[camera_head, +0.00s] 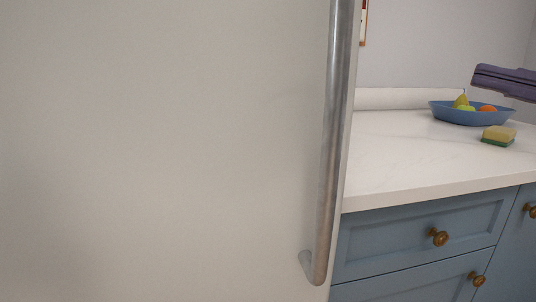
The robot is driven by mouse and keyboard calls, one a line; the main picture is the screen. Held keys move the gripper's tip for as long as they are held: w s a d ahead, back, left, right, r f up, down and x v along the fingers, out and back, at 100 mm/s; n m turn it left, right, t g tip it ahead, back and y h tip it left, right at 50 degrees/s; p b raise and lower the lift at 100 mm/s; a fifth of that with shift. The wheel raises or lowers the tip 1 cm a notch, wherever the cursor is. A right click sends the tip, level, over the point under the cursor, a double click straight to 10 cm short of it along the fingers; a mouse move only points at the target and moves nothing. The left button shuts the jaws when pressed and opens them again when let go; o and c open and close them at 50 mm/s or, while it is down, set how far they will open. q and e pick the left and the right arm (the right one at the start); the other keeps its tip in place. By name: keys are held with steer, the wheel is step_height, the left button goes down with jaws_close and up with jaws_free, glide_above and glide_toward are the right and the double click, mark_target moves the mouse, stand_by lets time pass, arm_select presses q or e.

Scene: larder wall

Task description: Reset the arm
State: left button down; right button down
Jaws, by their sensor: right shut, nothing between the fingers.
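My right gripper (478,77) comes in from the right edge, above the counter and close to the blue fruit bowl in the picture. It is dark purple-grey, and its fingers are together with nothing seen between them. Only its front part shows; the rest of the right arm is outside the picture. My left gripper is not in view.
A large pale door (150,150) with a long vertical metal handle (331,150) fills the left. On the white counter (400,165) are a blue bowl (455,117) of fruit and a yellow-green sponge (498,136). Blue drawers (400,245) with brass knobs are below.

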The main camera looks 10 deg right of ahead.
steer(key=w+a+m+t+h+p, duration=0.35)
steer(key=m+t+h+p, duration=0.2)
steer(key=m, duration=0.35)
steer(key=s+a+f+m+g+h+p, duration=0.2)
steer(key=s+f+m+g+h+p, duration=0.1)
steer(key=m+h+p, duration=0.5)
steer(key=s+a+m+g+h+p, duration=0.1)
steer(key=s+a+m+g+p, duration=0.2)
steer(key=s, duration=0.5)
steer(key=s+a+m+g+p, duration=0.1)
steer(key=s+m+g+p, duration=0.15)
steer(key=s+g, duration=0.4)
steer(key=s+a+m+g+h+p, duration=0.15)
steer(key=s+p, duration=0.25)
steer(key=s, duration=0.5)
step_height(320, 180, up, 38)
steer(key=p, duration=3.6)
steer(key=shift+w+a+f+y+p, duration=0.2)
steer(key=shift+w+y+p, duration=0.1)
steer(key=shift+w+y, duration=0.1)
